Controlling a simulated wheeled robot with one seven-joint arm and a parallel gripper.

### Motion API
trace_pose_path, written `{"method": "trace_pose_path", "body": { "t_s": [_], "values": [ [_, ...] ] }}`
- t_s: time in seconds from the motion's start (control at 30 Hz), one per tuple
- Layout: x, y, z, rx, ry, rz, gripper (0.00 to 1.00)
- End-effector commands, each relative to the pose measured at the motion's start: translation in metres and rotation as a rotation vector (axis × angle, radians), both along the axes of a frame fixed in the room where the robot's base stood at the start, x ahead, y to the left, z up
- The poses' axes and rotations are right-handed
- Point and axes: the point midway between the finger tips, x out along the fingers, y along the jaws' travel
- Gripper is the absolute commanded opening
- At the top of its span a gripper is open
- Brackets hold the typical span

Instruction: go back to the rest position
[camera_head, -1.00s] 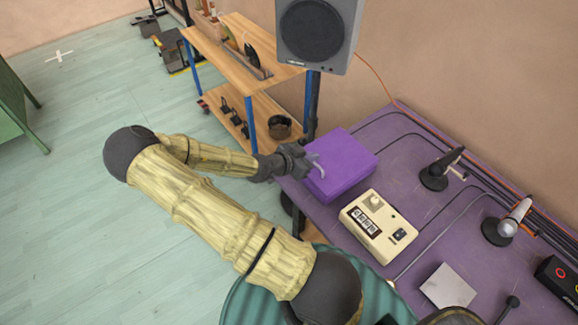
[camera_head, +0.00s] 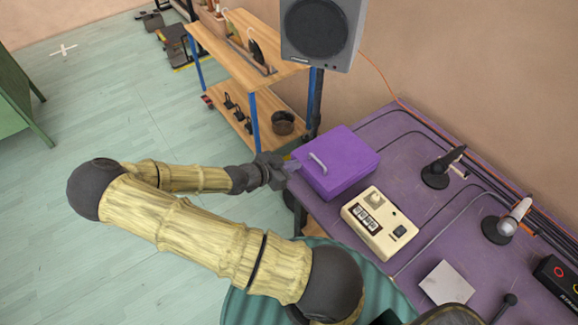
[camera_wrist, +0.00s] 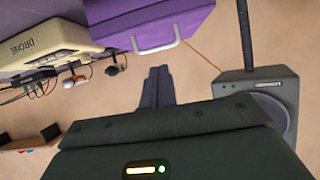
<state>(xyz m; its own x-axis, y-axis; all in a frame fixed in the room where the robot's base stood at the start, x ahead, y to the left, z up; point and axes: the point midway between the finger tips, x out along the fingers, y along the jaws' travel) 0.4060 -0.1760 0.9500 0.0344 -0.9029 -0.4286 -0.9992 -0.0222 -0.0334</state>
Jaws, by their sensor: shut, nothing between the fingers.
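My gripper (camera_head: 292,166) is shut and empty. In the head view its fingertips are just left of the purple box (camera_head: 345,165), close to the box's pale handle (camera_head: 318,162). In the wrist view the shut fingers (camera_wrist: 158,88) point at the wall, with the purple box (camera_wrist: 140,18) and its handle (camera_wrist: 157,46) beyond them. I cannot tell from these views whether the fingertips touch the box. My arm bends out to the left over the green floor.
A cream drum machine (camera_head: 380,222) and microphones (camera_head: 440,170) stand on the purple table (camera_head: 318,210). A grey speaker (camera_head: 322,32) on a stand rises behind the box. A wooden shelf (camera_head: 225,45) stands further back.

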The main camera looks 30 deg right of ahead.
Motion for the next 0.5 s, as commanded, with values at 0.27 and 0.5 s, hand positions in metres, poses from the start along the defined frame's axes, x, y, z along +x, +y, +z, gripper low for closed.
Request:
{"method": "trace_pose_path", "body": {
  "t_s": [0.27, 0.5],
  "values": [
    [-0.001, 0.0117, -0.0014, -0.001, 0.002, -0.002, 0.0],
    [-0.001, 0.0113, -0.0013, -0.002, 0.002, -0.002, 0.0]
  ]
}}
